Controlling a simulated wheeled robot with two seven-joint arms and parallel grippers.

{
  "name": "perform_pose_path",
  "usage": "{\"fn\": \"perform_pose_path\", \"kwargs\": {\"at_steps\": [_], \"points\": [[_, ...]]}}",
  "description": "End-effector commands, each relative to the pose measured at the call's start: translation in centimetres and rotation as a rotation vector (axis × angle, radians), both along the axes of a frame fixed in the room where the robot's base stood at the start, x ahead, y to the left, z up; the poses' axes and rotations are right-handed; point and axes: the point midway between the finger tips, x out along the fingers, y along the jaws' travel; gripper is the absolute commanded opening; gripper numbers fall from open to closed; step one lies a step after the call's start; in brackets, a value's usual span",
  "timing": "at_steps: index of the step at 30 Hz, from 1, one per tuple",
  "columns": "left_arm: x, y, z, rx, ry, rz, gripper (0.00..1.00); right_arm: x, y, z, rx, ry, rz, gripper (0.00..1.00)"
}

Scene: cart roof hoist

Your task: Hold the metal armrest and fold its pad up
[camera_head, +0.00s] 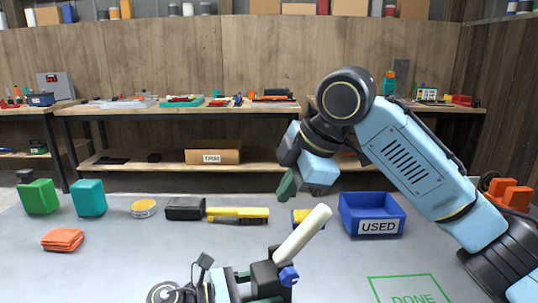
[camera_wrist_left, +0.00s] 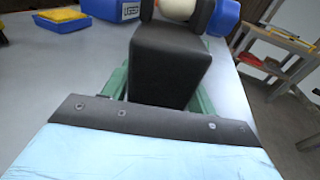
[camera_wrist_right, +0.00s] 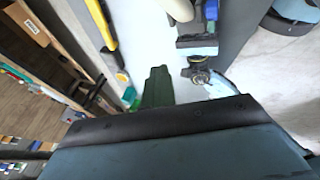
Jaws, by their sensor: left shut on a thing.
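The armrest has a dark block (camera_head: 264,277), a cream pad (camera_head: 303,232) and a blue knob (camera_head: 289,276). The pad slants up and to the right from the block. My left gripper (camera_head: 258,285) is shut on the block; the left wrist view shows the dark block (camera_wrist_left: 168,70) between its green fingers. The cream pad (camera_wrist_right: 181,9) and blue knob (camera_wrist_right: 211,9) also show in the right wrist view. My right gripper (camera_head: 287,184) is above and behind the pad, apart from it. Its green fingers (camera_wrist_right: 157,87) look together, with nothing between them.
A blue USED bin (camera_head: 371,213) stands right of the pad, with a yellow sponge-like item (camera_head: 301,216) behind the pad. A yellow-and-black tool (camera_head: 237,214), tin (camera_head: 143,208), orange cloths (camera_head: 62,240) and green and teal blocks lie left. The green DONE square (camera_head: 409,291) is empty.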

Motion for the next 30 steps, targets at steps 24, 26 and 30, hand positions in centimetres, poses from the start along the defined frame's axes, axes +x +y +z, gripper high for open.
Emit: {"fn": "perform_pose_path", "kwargs": {"at_steps": [24,26,30], "points": [[0.1,0.0,0.3,-0.004,-0.003,0.0,0.36,-0.4,1.3,1.1,0.0,0.0,0.0,0.0],[0.1,0.0,0.3,-0.004,-0.003,0.0,0.36,-0.4,1.3,1.1,0.0,0.0,0.0,0.0],[0.1,0.0,0.3,-0.004,-0.003,0.0,0.36,-0.4,1.4,1.2,0.0,0.0,0.0,0.0]]}}
